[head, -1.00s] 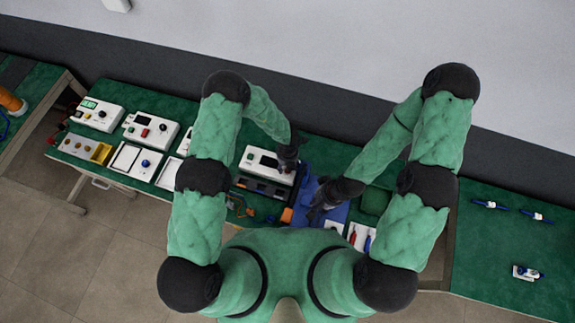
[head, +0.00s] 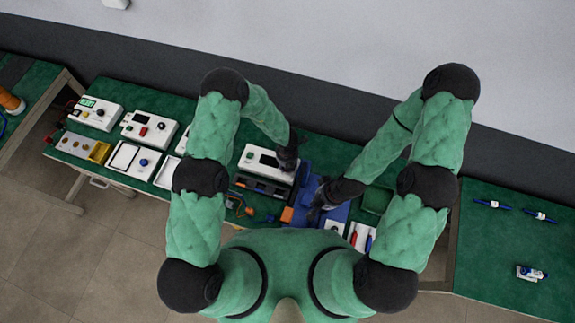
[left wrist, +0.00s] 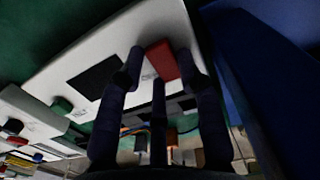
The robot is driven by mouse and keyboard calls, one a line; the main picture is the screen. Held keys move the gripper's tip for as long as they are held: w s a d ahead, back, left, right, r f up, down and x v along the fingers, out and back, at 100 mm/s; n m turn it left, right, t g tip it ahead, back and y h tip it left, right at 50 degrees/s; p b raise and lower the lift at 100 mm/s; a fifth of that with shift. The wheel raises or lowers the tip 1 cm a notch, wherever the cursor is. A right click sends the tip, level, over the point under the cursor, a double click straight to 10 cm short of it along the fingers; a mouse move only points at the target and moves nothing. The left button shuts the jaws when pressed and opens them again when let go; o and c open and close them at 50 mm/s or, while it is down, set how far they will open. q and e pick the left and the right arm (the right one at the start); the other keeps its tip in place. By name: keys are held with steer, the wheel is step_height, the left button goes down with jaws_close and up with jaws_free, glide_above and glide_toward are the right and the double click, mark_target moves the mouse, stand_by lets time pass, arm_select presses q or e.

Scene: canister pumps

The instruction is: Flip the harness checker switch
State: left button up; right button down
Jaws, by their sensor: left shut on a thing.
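The harness checker (head: 256,160) is a white box with a dark screen and a green button, on the green bench left of the blue fixture. In the left wrist view its white face (left wrist: 60,65) shows with the screen, the green button and a red switch (left wrist: 162,60). My left gripper (head: 287,157) is at the checker's right end. In the left wrist view its fingers (left wrist: 160,72) are on either side of the red switch, shut on it. The switch is hidden under the hand in the head view. My right gripper (head: 323,198) is over the blue fixture; its fingers are unclear.
The blue fixture (head: 306,178) stands close beside the checker on its right. An orange block (head: 287,214) and a dark rack (head: 262,188) lie in front of it. More white boxes (head: 149,129) stand to the left. A green tray (head: 377,199) is at the right.

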arm_select(q)
steer(key=b, duration=0.3)
steer(key=shift+w+a+f+t, duration=0.1)
steer(key=shift+f+t, duration=0.05)
steer(key=shift+t, duration=0.25)
arm_select(e)
step_height(320, 180, down, 4)
steer(key=shift+r, duration=0.1)
arm_select(q)
steer(key=shift+r+b, duration=0.2)
steer(key=shift+b, duration=0.4)
arm_select(e)
steer(key=shift+f, duration=0.65)
arm_select(q)
steer(key=o, duration=1)
steer(key=shift+o, duration=0.7)
steer(key=shift+s, duration=0.2)
steer(key=shift+r, duration=0.1)
step_height(320, 180, up, 12)
steer(key=s, duration=0.1)
steer(key=shift+s+a+f, duration=0.2)
steer(key=shift+s+a, duration=0.05)
steer(key=shift+r, duration=0.1)
arm_select(e)
steer(key=shift+r, duration=0.15)
